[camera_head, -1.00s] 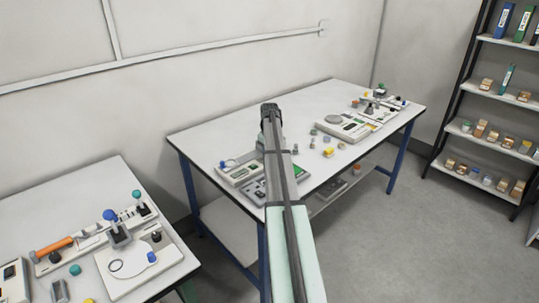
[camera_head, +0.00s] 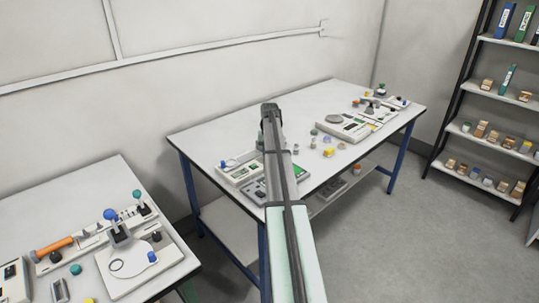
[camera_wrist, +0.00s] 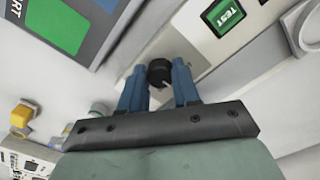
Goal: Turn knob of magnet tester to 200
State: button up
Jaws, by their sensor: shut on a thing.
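In the wrist view, a round black knob (camera_wrist: 159,72) with a pale pointer line sits on a light grey device panel (camera_wrist: 172,42). My gripper (camera_wrist: 159,82) has its two blue fingers on either side of the knob and is shut on it. The pointer line points down and slightly right in that view. A green TEST button (camera_wrist: 223,15) is on a panel at upper right. No scale value can be read. In the head view my arm hides the gripper and the knob.
In the wrist view, another device with a green screen (camera_wrist: 58,24) lies at upper left, and a yellow-topped piece (camera_wrist: 22,114) stands at left. In the head view, several small weights, including a yellow one (camera_head: 328,152), stand right of my arm.

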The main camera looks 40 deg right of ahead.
dwell(0.4)
jog(key=o, duration=1.1)
jog(key=shift+c, duration=0.2)
notch_tip(320, 180, up, 14)
jog(key=shift+f, duration=0.1)
